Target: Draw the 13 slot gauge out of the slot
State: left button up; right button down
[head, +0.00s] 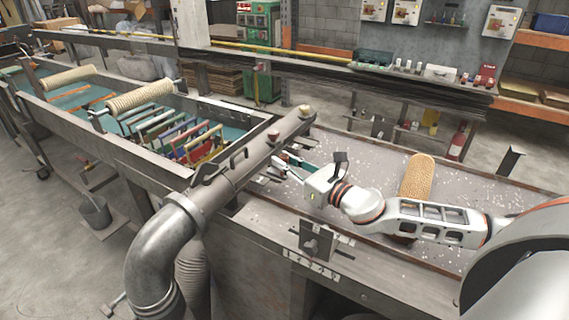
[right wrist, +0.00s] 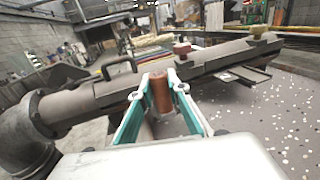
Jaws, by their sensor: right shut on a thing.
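My right gripper (head: 281,161) reaches in from the right to the near side of a long grey metal tube (head: 243,169). In the right wrist view its two teal-edged fingers are shut on a reddish-brown cylindrical handle (right wrist: 162,92), which stands upright between the fingertips. I take this handle to be the slot gauge's; no number is readable. Its lower end and the slot are hidden by the fingers, so I cannot tell how deep it sits. The tube passes just behind the handle. My left gripper is not in view.
A trough with several coloured frames (head: 190,140) is left of the tube.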

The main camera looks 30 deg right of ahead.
jog(key=c, duration=1.8)
grip_release()
jog(key=shift+w, duration=0.1)
jog(key=shift+c, duration=0.2)
jog(key=v, duration=1.2)
